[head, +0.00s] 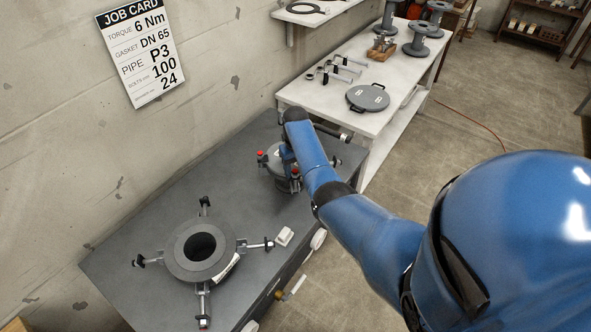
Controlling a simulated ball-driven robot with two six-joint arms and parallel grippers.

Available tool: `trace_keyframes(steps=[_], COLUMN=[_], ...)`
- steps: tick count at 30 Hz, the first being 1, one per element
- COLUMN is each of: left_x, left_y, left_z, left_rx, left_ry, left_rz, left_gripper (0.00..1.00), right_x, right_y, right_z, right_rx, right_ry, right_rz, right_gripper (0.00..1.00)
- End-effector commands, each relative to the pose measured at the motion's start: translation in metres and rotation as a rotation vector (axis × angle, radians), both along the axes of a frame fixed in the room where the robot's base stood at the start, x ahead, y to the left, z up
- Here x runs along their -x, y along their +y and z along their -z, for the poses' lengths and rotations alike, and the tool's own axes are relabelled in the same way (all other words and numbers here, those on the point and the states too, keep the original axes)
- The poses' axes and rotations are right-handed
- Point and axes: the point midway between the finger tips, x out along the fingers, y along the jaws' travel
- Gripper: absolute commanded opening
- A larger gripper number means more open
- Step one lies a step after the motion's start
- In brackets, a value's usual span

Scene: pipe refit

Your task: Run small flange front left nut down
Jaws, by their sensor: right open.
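The small flange (275,161) sits on the dark grey bench (160,210), near its far right part. Red-topped bolt ends (261,154) show at its left and front edges. My right arm reaches over it from the right, and the wrist bends down above it. My right gripper (287,158) is open and points down at the flange's front side. My arm hides part of the flange, and the front left nut cannot be made out clearly. I cannot tell whether the fingers touch a nut. My left gripper is not in view.
A larger flange (182,262) with several clamp arms stands at the front left of the bench. A small white box (284,236) lies near the front edge. A white table (400,102) behind holds a grey lid (367,97) and tools. A job card (140,52) hangs on the wall.

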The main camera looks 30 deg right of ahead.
Motion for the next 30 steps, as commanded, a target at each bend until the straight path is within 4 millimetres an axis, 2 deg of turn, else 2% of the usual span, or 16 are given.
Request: trace_keyframes(steps=[4,14,24,30], left_x=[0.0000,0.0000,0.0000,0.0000], left_y=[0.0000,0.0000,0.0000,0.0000], left_z=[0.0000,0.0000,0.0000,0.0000], left_rx=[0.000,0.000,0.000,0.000], left_ry=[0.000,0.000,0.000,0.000], left_rz=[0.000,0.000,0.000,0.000], left_gripper=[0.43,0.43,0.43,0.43], right_x=[0.0001,-0.0001,0.0000,0.0000], right_y=[0.0000,0.0000,0.0000,0.0000], right_z=[0.0081,0.0099,0.0098,0.0099], right_rx=[0.000,0.000,0.000,0.000], right_ry=[0.000,-0.001,-0.001,-0.001], right_rz=[0.000,0.000,0.000,0.007], right_gripper=[0.51,0.51,0.00,0.00])
